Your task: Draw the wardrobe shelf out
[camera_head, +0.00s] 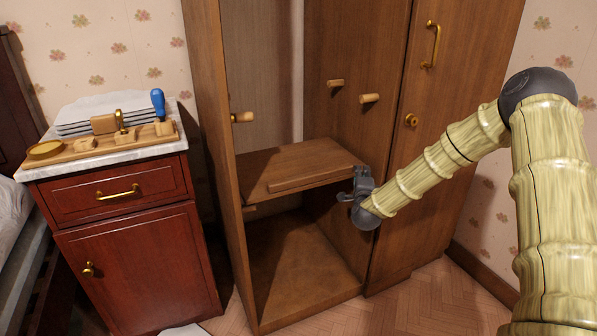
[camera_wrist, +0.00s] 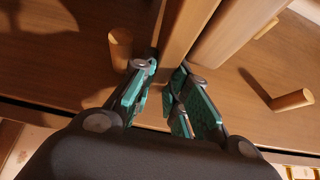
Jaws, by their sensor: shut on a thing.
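The wardrobe (camera_head: 392,150) stands open in the middle of the head view. Its brown wooden shelf (camera_head: 285,160) lies inside at mid height, slightly tilted in the picture, with a raised strip along its front edge. My gripper (camera_head: 357,186) is at the shelf's front right corner, beside the wardrobe's middle panel. In the wrist view its teal-padded fingers (camera_wrist: 160,98) close on the shelf's edge (camera_wrist: 186,35), which runs away from me between them. The exact contact is partly hidden by the fingers.
Wooden pegs (camera_head: 369,98) stick out of the inner walls above the shelf; pegs flank the gripper in the wrist view (camera_wrist: 120,48). A closed wardrobe door (camera_head: 455,60) is at right. A red nightstand (camera_head: 140,245) with a tray stands left.

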